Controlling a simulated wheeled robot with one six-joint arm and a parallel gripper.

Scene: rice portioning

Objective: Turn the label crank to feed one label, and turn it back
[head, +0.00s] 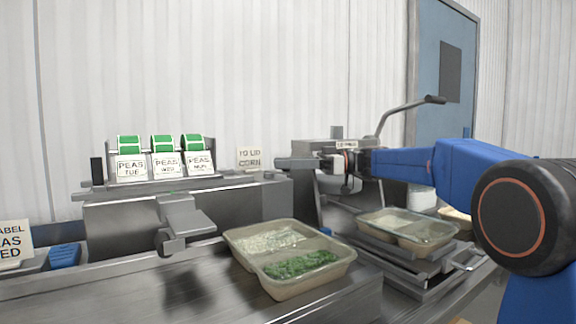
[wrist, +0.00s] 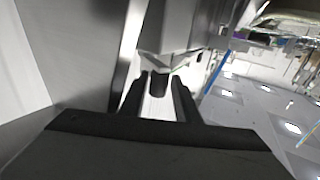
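The label dispenser (head: 125,210) is a grey metal box at the left in the head view, with several green label rolls on top. Its cards read PEAS TUE, PEAS WED and PEAS MON. A grey bracket (head: 185,216) sticks out of its front. I cannot make out for sure which part is the label crank. My gripper (head: 332,168) is right of the dispenser, in front of the lidding machine.
A two-part tray (head: 262,277) with rice and peas stands on the steel counter in front. Another tray (head: 440,232) sits at the lidding machine (head: 325,150), whose long lever (head: 390,115) rises behind my arm. A blue block (head: 65,255) lies at the far left.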

